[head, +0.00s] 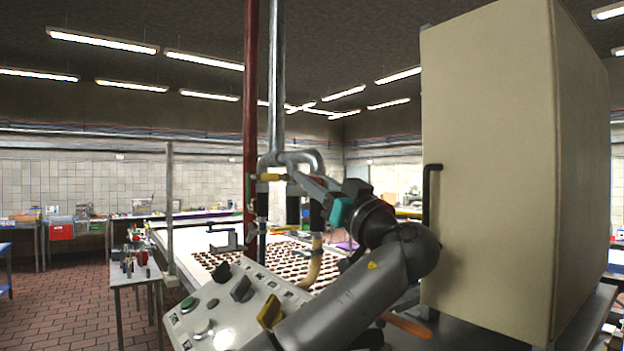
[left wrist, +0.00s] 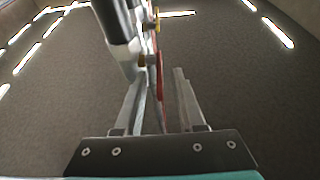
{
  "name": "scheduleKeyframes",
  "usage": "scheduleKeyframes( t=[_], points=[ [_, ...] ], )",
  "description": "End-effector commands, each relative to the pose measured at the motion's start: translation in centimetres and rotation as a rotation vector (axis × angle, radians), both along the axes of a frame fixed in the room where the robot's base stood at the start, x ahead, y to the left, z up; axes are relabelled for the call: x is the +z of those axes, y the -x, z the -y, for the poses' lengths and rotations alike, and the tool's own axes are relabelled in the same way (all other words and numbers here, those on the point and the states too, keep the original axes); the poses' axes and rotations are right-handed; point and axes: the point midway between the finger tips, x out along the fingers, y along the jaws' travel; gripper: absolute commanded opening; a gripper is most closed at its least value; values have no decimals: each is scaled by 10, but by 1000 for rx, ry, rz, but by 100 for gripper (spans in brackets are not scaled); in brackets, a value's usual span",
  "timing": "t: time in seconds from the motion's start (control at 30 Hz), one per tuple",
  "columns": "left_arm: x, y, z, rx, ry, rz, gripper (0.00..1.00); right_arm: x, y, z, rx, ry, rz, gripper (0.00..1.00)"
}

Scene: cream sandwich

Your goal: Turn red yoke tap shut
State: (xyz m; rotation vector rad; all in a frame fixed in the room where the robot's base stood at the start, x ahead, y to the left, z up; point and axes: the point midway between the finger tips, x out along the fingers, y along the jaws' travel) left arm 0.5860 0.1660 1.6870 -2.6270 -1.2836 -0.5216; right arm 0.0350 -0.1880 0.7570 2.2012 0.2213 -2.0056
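A dark red vertical pipe (head: 251,90) stands beside a grey pipe (head: 277,75) in the head view. A yellow piece (head: 268,177) crosses near the red pipe's lower part. I cannot clearly make out a red yoke handle there. My left gripper (head: 292,172) is by these pipes, partly hidden among fittings. In the left wrist view its two fingers (left wrist: 158,108) stand apart, with a thin red part (left wrist: 160,88) visible between them. I cannot tell whether they touch it. My right gripper is not in view.
A sloped control panel (head: 222,305) with knobs is below the pipes. A tray of dark pieces (head: 285,262) lies behind it. A tall beige cabinet (head: 490,170) with a black handle blocks the right. A small table (head: 130,278) stands at the left, with open brick floor around it.

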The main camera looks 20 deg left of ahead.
Motion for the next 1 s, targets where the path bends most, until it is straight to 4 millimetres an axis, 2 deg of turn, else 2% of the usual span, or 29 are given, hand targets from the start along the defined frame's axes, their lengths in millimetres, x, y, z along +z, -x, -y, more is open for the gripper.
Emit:
scheduleKeyframes(
  t=[0.1,0.43,1.0],
  points=[
    [0,0,0,0,0,0,36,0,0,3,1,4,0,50],
    [0,0,0,0,0,0,0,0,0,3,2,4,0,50],
    [1,0,1,-1,12,-6,0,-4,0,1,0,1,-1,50]
  ],
)
